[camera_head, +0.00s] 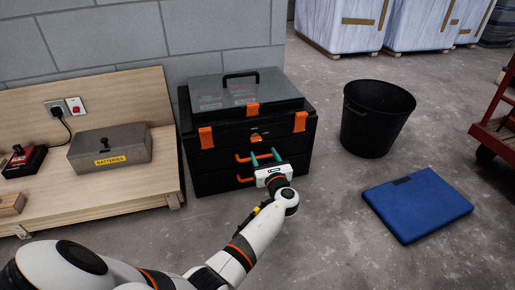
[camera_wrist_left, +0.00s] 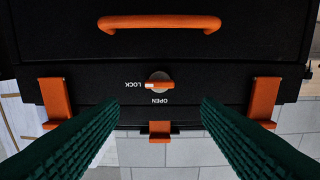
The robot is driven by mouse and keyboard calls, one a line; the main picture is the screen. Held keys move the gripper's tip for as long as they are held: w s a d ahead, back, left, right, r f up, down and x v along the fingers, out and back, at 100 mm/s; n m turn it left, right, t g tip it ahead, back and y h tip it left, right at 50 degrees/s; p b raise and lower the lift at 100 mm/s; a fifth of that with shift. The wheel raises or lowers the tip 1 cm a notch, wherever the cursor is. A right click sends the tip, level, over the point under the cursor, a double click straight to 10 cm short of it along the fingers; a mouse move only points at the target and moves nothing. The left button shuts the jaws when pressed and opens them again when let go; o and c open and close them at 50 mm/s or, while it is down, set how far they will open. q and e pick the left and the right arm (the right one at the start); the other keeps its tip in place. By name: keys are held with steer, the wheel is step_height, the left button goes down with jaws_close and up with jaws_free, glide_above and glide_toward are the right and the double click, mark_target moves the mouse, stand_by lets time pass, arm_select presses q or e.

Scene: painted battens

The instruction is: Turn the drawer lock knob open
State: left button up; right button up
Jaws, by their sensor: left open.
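The lock knob (camera_head: 255,137) sits on the front of the black toolbox (camera_head: 218,184), above its drawers. In the left wrist view the lock knob (camera_wrist_left: 159,84) is an orange bar on a round grey base. Its pale tip lies towards the word LOCK, and OPEN is printed a quarter turn away; the view is upside down. My left gripper (camera_head: 265,157) is open and empty, its teal fingers towards the toolbox front, lower than the knob. In the wrist view the fingers stand wide on either side below the knob, not touching it. My right gripper is not in view.
Orange drawer handles (camera_wrist_left: 160,22) and orange latches (camera_wrist_left: 264,98) stick out around the knob. A wooden bench with a grey BATTERIES box (camera_head: 110,148) stands left. A black bin (camera_head: 375,120) and a blue case (camera_head: 418,208) are on the floor to the right.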

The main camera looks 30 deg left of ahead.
mark_target(257, 140)
arm_select(q)
steer(key=b+x, duration=0.5)
steer(key=x, duration=0.3)
steer(key=shift+w+a+f, duration=0.1)
steer(key=shift+w+a, duration=0.05)
steer(key=shift+w, duration=0.05)
steer(key=c, duration=1)
